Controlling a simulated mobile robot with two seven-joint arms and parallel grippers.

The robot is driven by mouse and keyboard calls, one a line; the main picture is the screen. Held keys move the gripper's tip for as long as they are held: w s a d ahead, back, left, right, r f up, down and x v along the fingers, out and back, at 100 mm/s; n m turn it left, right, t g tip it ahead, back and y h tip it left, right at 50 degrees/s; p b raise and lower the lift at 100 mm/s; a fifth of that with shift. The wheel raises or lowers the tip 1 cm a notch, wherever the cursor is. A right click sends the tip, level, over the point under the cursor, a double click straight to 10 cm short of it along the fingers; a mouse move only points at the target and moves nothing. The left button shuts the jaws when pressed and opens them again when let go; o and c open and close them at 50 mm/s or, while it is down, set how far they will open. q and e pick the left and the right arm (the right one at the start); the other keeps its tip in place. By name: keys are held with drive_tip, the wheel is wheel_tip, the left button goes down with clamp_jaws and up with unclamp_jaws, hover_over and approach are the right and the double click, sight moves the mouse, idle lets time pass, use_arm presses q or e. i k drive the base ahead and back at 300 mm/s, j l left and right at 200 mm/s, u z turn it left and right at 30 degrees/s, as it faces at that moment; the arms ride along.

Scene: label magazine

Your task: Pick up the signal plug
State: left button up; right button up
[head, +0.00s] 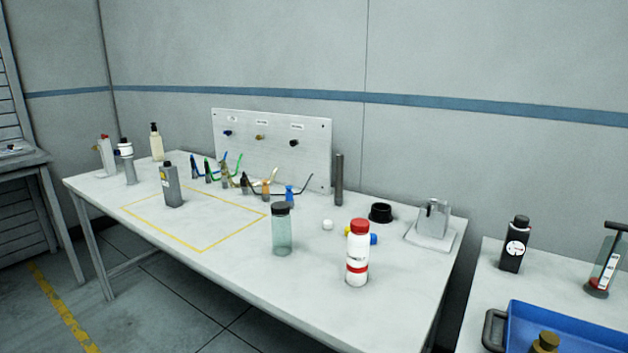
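Several small plugs with coloured cables stand in a row on the white table (330,290), in front of an upright panel (310,160). One is blue (290,197), one is orange (267,190), and one is dark (245,185). Farther left are a brownish plug (225,174), a dark one with a green cable (208,170) and a dark one with a blue cable (194,167). I cannot tell which is the signal plug. The panel carries a blue, a brass and a black socket under labels too small to read. Neither of my grippers is in view.
A clear jar (282,232), a red-capped white bottle (358,255), a black ring (380,212) and a dark rod (338,180) stand to the right. A blue tray (590,338) lies on the right-hand table.

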sight(245, 183)
drive_tip(key=i+j+z, duration=0.1)
drive_tip(key=j+z, duration=0.85)
drive_tip(key=j, duration=0.2)
drive_tip(key=k+j+z, duration=0.1)
drive_tip(key=j+z, duration=0.35)
drive_tip(key=j, duration=0.15)
drive_tip(key=k+j+z, duration=0.1)
drive_tip(key=j, duration=0.3)
drive_tip(key=k+j+z, duration=0.1)
drive_tip(key=j, duration=0.3)
drive_tip(key=k+j+z, duration=0.1)
drive_tip(key=j, duration=0.3)
drive_tip(key=k+j+z, duration=0.1)
drive_tip(key=j, duration=0.25)
drive_tip(key=k+j+z, duration=0.1)
drive_tip(key=j, duration=0.25)
drive_tip(key=k, duration=0.1)
